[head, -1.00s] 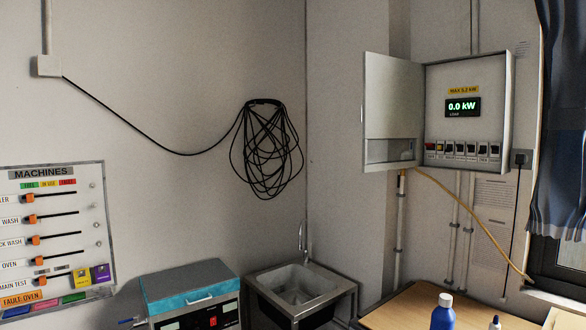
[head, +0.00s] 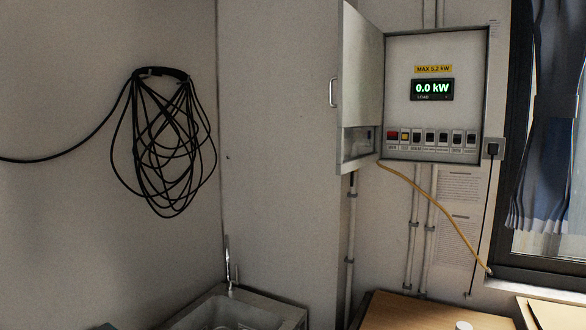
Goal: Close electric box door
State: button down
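The electric box (head: 436,100) hangs on the wall at the upper right of the head view. Its grey door (head: 362,75) stands open, swung out to the left, with a handle (head: 333,93) on its left edge. Inside the box are a green display (head: 432,89) reading 0.0 kW, a yellow MAX 5.2 kW label and a row of several switches (head: 430,139). My gripper is not in view.
A sink (head: 235,310) stands at the bottom, below and left of the box. A wooden table top (head: 420,312) lies below the box. A yellow cable (head: 445,210) hangs from the box to the right. A black cable coil (head: 162,140) hangs at left; a curtained window is at right.

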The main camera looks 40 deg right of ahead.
aim_at(359, 77)
jog(key=z, duration=0.35)
jog(key=i, duration=0.75)
jog(key=z, duration=0.5)
jog(key=k, duration=0.85)
jog(key=z, duration=0.2)
jog(key=i, duration=0.8)
jog(key=u, duration=0.05)
